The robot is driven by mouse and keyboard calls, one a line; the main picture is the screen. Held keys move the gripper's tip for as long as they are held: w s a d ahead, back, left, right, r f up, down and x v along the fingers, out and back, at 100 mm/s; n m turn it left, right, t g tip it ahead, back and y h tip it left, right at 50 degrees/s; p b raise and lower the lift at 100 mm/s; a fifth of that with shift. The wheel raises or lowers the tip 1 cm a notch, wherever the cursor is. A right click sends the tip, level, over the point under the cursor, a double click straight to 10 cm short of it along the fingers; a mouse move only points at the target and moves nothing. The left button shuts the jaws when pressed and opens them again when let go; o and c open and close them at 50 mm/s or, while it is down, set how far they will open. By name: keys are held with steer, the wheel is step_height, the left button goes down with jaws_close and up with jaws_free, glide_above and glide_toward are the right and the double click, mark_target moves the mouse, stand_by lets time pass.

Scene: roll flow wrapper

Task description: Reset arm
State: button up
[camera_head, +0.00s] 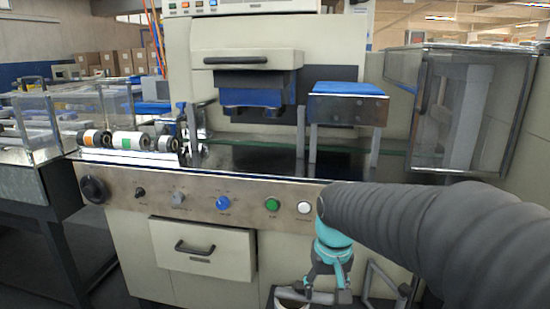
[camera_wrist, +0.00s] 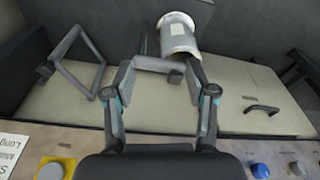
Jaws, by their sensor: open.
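My gripper (camera_head: 325,290) is low in front of the machine, below its control panel, at the bottom of the head view. In the wrist view its two fingers (camera_wrist: 161,82) are spread apart, with nothing clearly held between them. A grey bar-like bracket lies beyond the fingertips (camera_wrist: 155,64). My dark ribbed arm crosses the right side of the head view and hides part of the machine's front.
The control panel (camera_head: 140,187) carries knobs and buttons. A drawer (camera_head: 203,262) with a dark handle is on the cabinet front. A white cylinder (camera_wrist: 179,34) is beyond the fingers. Small rolls (camera_head: 130,140) lie at the left. A blue-topped stand (camera_head: 348,104) is on the machine.

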steer(key=s+d+r+t, duration=0.1)
steer(key=s+d+t, duration=0.1)
steer(key=s, duration=0.5)
steer(key=s+d+r+t, duration=0.2)
steer(key=s+d, duration=0.1)
steer(key=s, duration=0.5)
steer(key=shift+s+m, duration=0.3)
steer(key=shift+m, duration=0.1)
steer(key=shift+d+r, duration=0.1)
